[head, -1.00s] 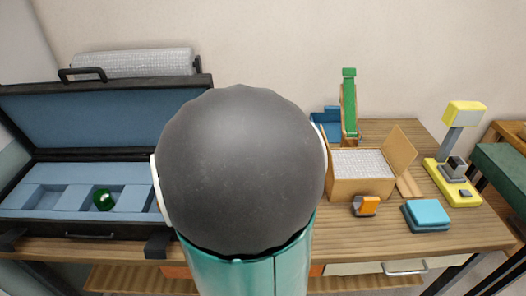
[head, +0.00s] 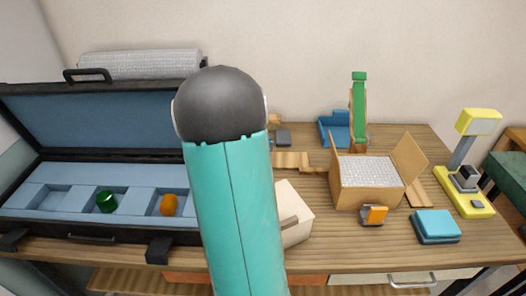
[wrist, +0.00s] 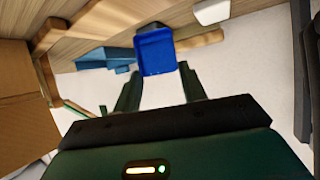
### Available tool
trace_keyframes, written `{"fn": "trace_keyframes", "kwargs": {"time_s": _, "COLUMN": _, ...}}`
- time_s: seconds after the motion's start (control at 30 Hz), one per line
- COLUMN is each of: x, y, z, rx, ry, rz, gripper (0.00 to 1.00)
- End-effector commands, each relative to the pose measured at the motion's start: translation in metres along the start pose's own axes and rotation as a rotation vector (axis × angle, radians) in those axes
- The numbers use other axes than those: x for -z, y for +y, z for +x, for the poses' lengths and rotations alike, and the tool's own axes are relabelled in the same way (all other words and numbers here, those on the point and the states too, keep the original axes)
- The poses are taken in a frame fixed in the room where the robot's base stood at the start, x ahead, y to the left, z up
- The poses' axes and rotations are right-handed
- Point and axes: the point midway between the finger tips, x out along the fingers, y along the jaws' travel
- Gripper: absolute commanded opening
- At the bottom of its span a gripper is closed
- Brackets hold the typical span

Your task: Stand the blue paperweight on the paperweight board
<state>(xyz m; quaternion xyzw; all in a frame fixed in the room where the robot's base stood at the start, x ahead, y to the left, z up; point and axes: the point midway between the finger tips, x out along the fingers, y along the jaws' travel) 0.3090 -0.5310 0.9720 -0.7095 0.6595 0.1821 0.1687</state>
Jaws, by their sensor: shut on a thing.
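The blue paperweight (wrist: 155,52) is a solid deep-blue block in the wrist view. It sits between the fingertips of my gripper (wrist: 160,74), which is shut on it. Wooden strips of the desk scene lie behind it. In the head view my own arm hides the gripper and the blue paperweight. A low wooden piece (head: 290,161) shows just right of my arm at the back of the desk; I cannot tell whether it is the paperweight board.
An open black case (head: 80,237) with blue lining holds a green piece (head: 107,201) and an orange piece (head: 170,204). A cream box (head: 298,222) is partly behind my arm. An open carton (head: 362,192), orange object (head: 374,215), blue stack (head: 436,226) and yellow lamp (head: 468,193) stand right.

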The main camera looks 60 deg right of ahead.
Motion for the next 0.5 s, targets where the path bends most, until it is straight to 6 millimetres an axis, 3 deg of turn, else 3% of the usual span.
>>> {"fn": "trace_keyframes", "kwargs": {"time_s": 0.23, "x": -0.008, "y": 0.0, "z": 0.026, "rx": -0.002, "ry": 0.001, "rz": 0.0, "gripper": 0.11}}
{"fn": "trace_keyframes", "kwargs": {"time_s": 0.4, "x": -0.03, "y": 0.0, "z": 0.037, "rx": -0.002, "ry": 0.0, "rz": -0.001, "gripper": 0.11}}
{"fn": "trace_keyframes", "kwargs": {"time_s": 0.5, "x": -0.033, "y": -0.002, "z": 0.038, "rx": 0.0, "ry": 0.003, "rz": 0.0, "gripper": 0.11}}
